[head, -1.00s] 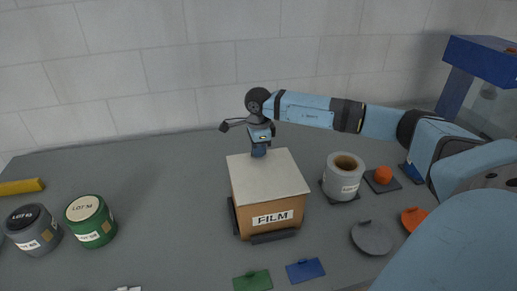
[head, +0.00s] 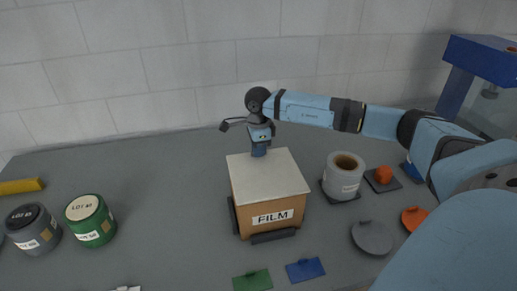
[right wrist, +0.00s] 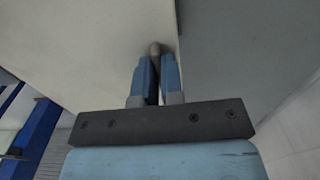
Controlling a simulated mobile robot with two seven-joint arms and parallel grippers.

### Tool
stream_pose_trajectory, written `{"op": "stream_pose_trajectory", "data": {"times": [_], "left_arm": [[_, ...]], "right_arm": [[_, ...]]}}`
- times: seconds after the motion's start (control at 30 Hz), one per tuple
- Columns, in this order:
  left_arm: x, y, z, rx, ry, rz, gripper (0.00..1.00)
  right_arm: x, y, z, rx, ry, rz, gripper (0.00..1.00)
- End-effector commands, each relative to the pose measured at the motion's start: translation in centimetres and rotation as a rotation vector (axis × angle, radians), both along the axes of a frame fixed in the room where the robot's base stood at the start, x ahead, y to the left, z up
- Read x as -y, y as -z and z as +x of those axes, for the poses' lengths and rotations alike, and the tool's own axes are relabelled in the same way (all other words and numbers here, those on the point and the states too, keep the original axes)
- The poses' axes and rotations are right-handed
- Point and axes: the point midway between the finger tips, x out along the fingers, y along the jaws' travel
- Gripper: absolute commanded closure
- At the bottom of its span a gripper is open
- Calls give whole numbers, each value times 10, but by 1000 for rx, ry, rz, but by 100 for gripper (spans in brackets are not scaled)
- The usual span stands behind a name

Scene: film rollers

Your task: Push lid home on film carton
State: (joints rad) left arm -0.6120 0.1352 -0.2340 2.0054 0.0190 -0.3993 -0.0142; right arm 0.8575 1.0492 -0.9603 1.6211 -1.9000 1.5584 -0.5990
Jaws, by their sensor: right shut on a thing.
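The film carton (head: 270,210) is a brown box with a FILM label, standing on the table. Its pale flat lid (head: 266,172) covers the top; I cannot tell whether it is fully seated. My right gripper (head: 259,151) points down at the lid's back edge. The fingers hide most of the knob. My left gripper is not in view.
Dark guides edge the carton's base. Green (head: 90,221) and dark (head: 33,229) canisters stand left. Green (head: 252,281) and blue (head: 305,270) plates lie in front.

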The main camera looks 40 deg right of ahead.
Motion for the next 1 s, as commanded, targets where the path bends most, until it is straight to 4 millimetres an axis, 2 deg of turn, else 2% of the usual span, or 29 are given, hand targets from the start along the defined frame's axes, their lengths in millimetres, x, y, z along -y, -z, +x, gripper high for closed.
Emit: {"op": "stream_pose_trajectory", "data": {"times": [1.0], "left_arm": [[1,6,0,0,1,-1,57]], "right_arm": [[0,9,0,0,0,0,100]]}}
